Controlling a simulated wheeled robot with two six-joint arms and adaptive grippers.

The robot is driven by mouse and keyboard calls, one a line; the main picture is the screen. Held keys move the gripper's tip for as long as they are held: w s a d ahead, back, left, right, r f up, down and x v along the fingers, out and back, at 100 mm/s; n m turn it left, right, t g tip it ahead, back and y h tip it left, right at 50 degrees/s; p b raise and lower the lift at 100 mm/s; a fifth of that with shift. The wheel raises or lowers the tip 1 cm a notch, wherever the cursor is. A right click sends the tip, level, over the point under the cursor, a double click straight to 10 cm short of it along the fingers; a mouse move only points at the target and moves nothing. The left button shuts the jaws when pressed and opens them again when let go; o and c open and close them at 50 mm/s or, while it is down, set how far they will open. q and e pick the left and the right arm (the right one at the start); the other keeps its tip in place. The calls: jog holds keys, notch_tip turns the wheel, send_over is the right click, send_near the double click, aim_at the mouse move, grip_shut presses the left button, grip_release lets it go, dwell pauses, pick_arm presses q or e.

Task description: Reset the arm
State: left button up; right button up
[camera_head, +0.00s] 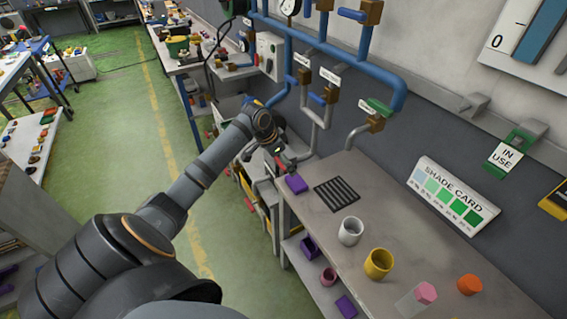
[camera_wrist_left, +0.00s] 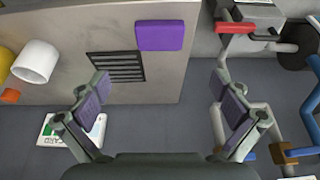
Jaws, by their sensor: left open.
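My right gripper is not in view.
A slotted black grate (camera_head: 337,194), white cup (camera_head: 350,231), yellow cup (camera_head: 378,264), pink-topped item (camera_head: 425,293) and orange piece (camera_head: 469,284) are on the bench. Blue pipes (camera_head: 345,65) and a shade card (camera_head: 453,194) are along the wall. Green floor (camera_head: 110,150) is open at left.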

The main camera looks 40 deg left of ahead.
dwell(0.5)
pick_arm(q)
jog(key=s+d+f, duration=0.9)
jog(key=d, duration=0.1)
jog(key=s+d+r+n+y, duration=0.1)
jog(key=s+d+n, duration=0.1)
jog(key=s, duration=0.5)
jog(key=s+d+r+n+y, duration=0.1)
jog(key=s+d+n+y, duration=0.15)
jog(key=s, duration=0.55)
notch_tip(320, 180, down, 25)
jog(key=a+g+b, duration=0.1)
jog(key=a+g, duration=0.1)
jog(key=s+a+f+g, duration=0.1)
jog(key=s+f, duration=1.9)
jog(key=shift+s+a+h+b, duration=0.2)
jog(key=shift+h+b, duration=0.2)
jog(key=shift+h, duration=0.05)
